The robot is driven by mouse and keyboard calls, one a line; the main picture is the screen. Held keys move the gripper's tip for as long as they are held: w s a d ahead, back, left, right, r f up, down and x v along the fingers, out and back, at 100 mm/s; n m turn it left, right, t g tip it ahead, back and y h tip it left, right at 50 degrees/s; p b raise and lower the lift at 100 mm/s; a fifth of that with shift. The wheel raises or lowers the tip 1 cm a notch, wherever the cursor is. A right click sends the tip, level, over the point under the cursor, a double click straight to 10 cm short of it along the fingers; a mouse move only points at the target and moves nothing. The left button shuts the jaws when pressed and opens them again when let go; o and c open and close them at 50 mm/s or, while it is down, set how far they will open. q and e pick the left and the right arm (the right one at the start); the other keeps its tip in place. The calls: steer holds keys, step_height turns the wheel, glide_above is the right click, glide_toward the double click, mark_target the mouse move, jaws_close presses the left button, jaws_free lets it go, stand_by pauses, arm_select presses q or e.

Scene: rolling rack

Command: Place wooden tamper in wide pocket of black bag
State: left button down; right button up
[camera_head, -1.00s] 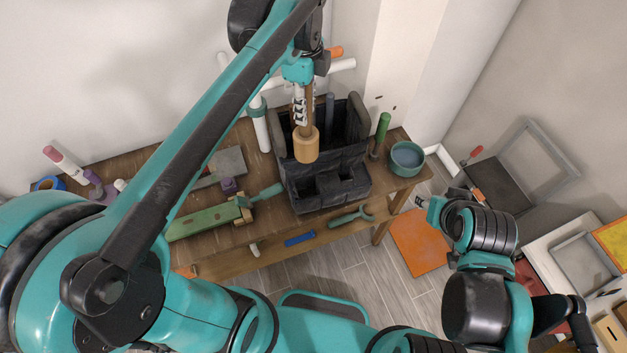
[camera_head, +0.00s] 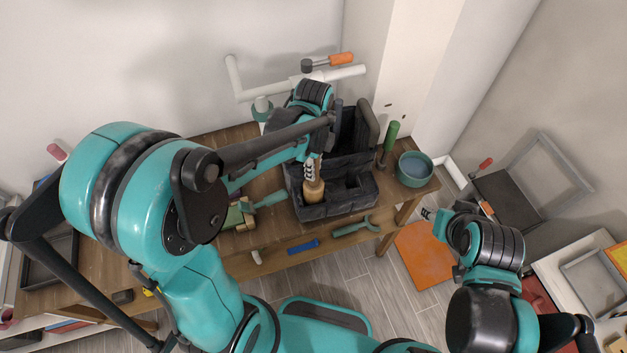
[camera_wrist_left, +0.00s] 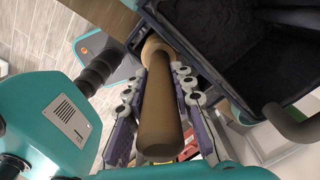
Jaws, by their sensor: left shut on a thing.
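The black bag (camera_head: 338,208) stands on the wooden workbench, with a tall main part at the back and lower open pockets in front. My left gripper (camera_head: 312,168) is shut on the wooden tamper (camera_head: 313,190), whose wide end points down over the left front pocket. In the left wrist view the tamper (camera_wrist_left: 160,110) lies between the finger pads (camera_wrist_left: 158,105), its far end close to a bag wall (camera_wrist_left: 190,55). I cannot tell whether that end is below the pocket rim. My right gripper (camera_head: 428,214) is off to the right, away from the bag; its fingers are too small to read.
A green-handled tool (camera_head: 390,138) and a teal bowl (camera_head: 414,168) stand right of the bag. A teal wrench-like tool (camera_head: 355,227) and a blue item (camera_head: 303,247) lie in front. White pipes with an orange-handled tool (camera_head: 340,59) are behind. A teal-handled tool (camera_head: 268,201) lies left.

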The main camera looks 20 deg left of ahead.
arm_select(q)
step_height(320, 180, down, 6)
steer(key=shift+f+b, duration=0.25)
steer(key=shift+b, duration=0.15)
steer(key=shift+f, duration=0.2)
steer(key=c, duration=1.6)
jaws_free()
steer(key=shift+r, duration=0.1)
